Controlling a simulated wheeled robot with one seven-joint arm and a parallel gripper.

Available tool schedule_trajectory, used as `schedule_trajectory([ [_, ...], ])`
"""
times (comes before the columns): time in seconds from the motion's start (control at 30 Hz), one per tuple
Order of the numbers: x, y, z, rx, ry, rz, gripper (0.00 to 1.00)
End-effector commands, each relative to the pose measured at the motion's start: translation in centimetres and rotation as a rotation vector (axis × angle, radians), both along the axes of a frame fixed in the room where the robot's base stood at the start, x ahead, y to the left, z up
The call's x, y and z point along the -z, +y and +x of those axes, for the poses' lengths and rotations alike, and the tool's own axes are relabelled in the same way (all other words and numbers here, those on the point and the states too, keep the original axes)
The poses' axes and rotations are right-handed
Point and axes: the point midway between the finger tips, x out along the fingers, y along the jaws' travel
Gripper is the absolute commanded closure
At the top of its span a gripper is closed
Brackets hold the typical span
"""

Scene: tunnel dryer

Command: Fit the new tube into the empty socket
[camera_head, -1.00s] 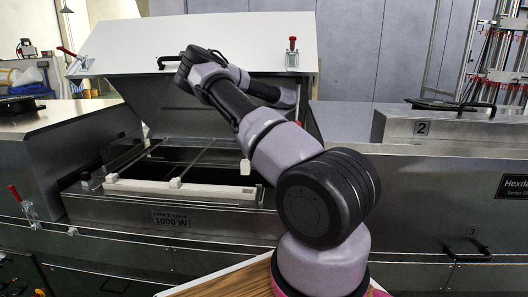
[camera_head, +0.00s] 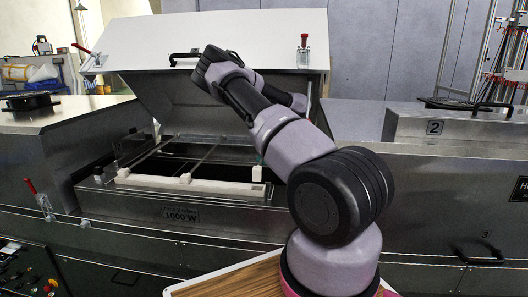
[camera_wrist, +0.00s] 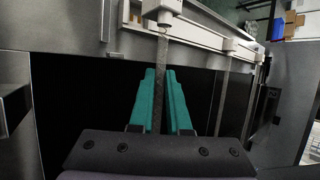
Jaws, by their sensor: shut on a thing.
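In the wrist view, my gripper (camera_wrist: 160,100) has two teal fingers closed on a thin grey tube (camera_wrist: 157,62). The tube runs up between them to a white socket block (camera_wrist: 162,8) on a pale rail (camera_wrist: 196,33). Its far end meets or lies just under that block; I cannot tell whether it is seated. A second grey tube (camera_wrist: 222,95) runs beside it, to the right, up to another white block (camera_wrist: 230,46). In the head view, the white rail (camera_head: 215,187) with its blocks crosses the front of the dryer's opening. My gripper is hidden there behind my arm.
The dryer lid (camera_head: 225,38) stands raised behind my arm, with a black handle (camera_head: 186,57). The opening below is dark, with metal walls. A red-handled clamp (camera_head: 38,198) stands at left. A closed cover marked 2 (camera_head: 435,127) lies to the right.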

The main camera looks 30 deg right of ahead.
Motion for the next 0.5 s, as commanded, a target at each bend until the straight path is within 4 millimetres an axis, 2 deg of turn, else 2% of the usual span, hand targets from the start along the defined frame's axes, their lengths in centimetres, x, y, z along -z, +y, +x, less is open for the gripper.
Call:
schedule_trajectory([
  [0.2, 1.4, 0.0, 0.0, -0.001, -0.001, 0.0, 1.0],
  [0.5, 1.9, 0.0, 0.0, 0.001, -0.001, 0.0, 1.0],
])
